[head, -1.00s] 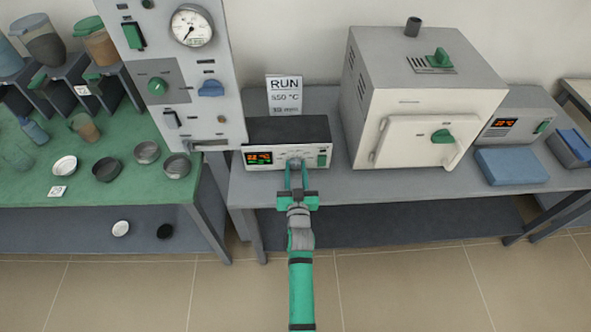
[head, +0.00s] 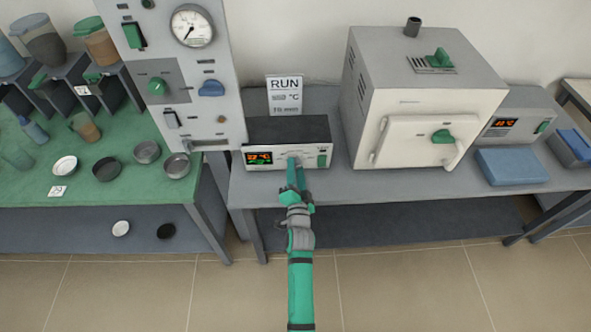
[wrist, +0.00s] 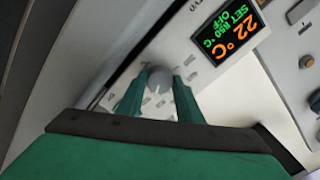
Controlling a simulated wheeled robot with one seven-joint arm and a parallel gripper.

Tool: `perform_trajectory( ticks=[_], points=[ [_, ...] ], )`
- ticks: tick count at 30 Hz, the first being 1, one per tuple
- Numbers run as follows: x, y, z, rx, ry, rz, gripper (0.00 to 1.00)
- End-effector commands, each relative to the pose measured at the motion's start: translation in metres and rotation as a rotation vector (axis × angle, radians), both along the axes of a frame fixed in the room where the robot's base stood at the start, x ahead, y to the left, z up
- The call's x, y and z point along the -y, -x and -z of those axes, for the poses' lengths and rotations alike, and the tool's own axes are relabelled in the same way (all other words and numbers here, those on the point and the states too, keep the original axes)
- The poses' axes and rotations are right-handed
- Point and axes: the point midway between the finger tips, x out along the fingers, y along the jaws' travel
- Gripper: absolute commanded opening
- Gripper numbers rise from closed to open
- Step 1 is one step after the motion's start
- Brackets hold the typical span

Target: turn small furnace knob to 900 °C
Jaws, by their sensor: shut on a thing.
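The control box (head: 285,130) stands on the grey bench, with a lit display (head: 258,157) on the left of its white front. My gripper (head: 294,162) reaches its front from below and hides the knob in the head view. In the wrist view the round grey knob (wrist: 159,79) sits between the two green fingers of my gripper (wrist: 156,90), which are shut on it. A white pointer mark shows on the knob. The display (wrist: 230,32) reads 22 °C in orange, with a green SET value, not clearly legible, and OFF.
A RUN sign (head: 284,94) stands behind the box; its lower lines are blurred. A larger furnace (head: 425,95) with a closed door stands to the right. A tall panel with a gauge (head: 192,26) rises on the left. A green switch (head: 322,160) sits right of the knob.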

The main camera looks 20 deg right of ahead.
Motion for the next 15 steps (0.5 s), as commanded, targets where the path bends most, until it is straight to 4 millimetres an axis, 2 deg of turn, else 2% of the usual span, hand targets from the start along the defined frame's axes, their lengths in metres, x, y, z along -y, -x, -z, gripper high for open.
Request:
perform_trajectory(
  ticks=[6,15],
  points=[
    [-0.0014,-0.0009,-0.0001,0.03,-0.106,-0.002,0.1],
    [-0.0013,-0.001,-0.0003,0.048,-0.166,-0.002,0.1]
  ],
)
